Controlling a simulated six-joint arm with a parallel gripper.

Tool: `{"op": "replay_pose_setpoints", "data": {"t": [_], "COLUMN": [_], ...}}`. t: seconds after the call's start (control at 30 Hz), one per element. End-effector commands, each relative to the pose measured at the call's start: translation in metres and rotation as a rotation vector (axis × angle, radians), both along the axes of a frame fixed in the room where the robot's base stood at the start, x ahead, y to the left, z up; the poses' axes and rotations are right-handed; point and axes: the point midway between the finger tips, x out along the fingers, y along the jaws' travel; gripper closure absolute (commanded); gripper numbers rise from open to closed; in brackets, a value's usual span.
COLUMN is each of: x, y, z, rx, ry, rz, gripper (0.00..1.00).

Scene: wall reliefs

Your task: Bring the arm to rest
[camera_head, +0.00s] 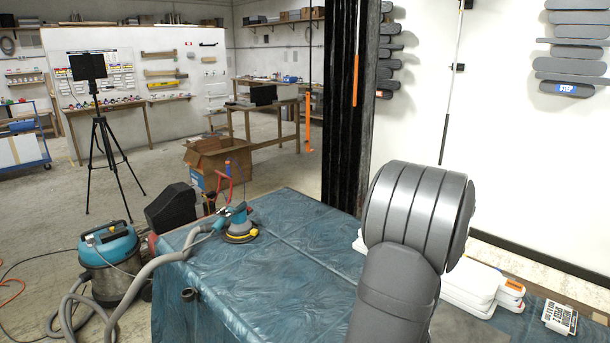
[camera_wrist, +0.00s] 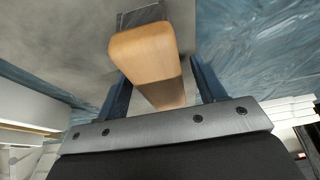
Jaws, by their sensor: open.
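My gripper (camera_wrist: 160,75) shows in the wrist view, with a blue finger on each side and a grey plate across its base. It is open. A light wooden block with rounded edges (camera_wrist: 146,48) lies between the fingers as seen from the wrist. I cannot tell whether either finger touches it. In the camera_head view a thick grey part of my arm stands at the right front, and my gripper is hidden there.
A table with a blue plastic cover (camera_head: 290,255) fills the front. It bears a sander (camera_head: 240,228) with a hose, white stacked pieces (camera_head: 472,284) and a colour card (camera_head: 560,318). A vacuum (camera_head: 110,262) stands at left. A white wall with grey reliefs (camera_head: 578,50) is at right.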

Motion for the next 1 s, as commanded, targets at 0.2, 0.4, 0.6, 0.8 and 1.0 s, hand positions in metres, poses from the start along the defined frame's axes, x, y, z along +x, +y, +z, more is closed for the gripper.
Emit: {"op": "replay_pose_setpoints", "data": {"t": [0.2,0.4,0.6,0.8,1.0], "x": [-0.002,-0.009,-0.015,-0.022,-0.028], "y": [0.002,0.009,0.015,0.022,0.028], "z": [0.013,0.035,0.057,0.079,0.101], "rx": [-0.003,-0.003,-0.002,-0.003,-0.002], "ry": [-0.002,-0.003,-0.002,-0.003,-0.004], "rz": [-0.001,-0.001,-0.001,-0.001,-0.001], "gripper": [0.37,0.37,0.37,0.37,0.37]}}
